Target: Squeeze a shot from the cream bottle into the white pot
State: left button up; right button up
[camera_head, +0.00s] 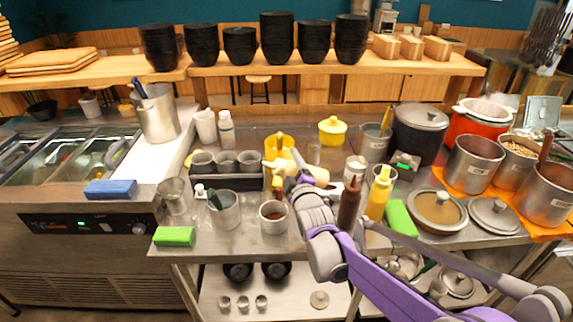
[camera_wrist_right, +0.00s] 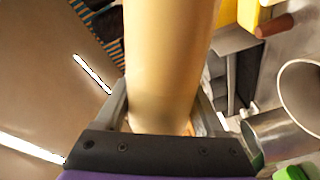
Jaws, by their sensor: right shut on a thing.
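My right gripper (camera_head: 297,179) is shut on the cream bottle (camera_head: 319,175), whose pale body lies tilted, partly hidden by the gripper. In the right wrist view, the cream bottle (camera_wrist_right: 170,60) fills the space between the jaws of the right gripper (camera_wrist_right: 165,125). A small white pot (camera_head: 274,224) with brown contents stands upright on the counter, just below and left of the gripper in the head view. The bottle is apart from the pot. I cannot tell whether its tip is over the pot's opening. My left gripper is not in view.
A metal cup (camera_head: 226,214) stands left of the pot. A brown bottle (camera_head: 349,205) and a yellow bottle (camera_head: 378,194) stand to the right, close to my right arm.

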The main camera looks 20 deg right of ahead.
jog(key=d+n, duration=0.1)
jog(key=n, duration=0.1)
jog(key=d+n, duration=0.1)
jog(key=n, duration=0.1)
jog(key=d+n+b, duration=0.1)
jog(key=n, duration=0.1)
jog(key=shift+s+d+f, duration=0.15)
jog(key=shift+s+f, duration=0.05)
jog(key=shift+f, duration=0.05)
jog(key=n, duration=0.2)
jog(key=a+n+p, duration=0.1)
jog(key=n, duration=0.1)
jog(key=a+n+p, duration=0.1)
jog(key=n, duration=0.2)
jog(key=shift+w+r, duration=0.1)
jog(key=shift+r, duration=0.15)
jog(key=a+n, duration=0.1)
jog(key=n, duration=0.2)
jog(key=a+f+n, duration=0.1)
jog(key=a+n, duration=0.1)
jog(key=n, duration=0.1)
jog(key=shift+w+a+f+b, duration=0.15)
jog(key=shift+a+b, duration=0.05)
jog(key=shift+b, duration=0.15)
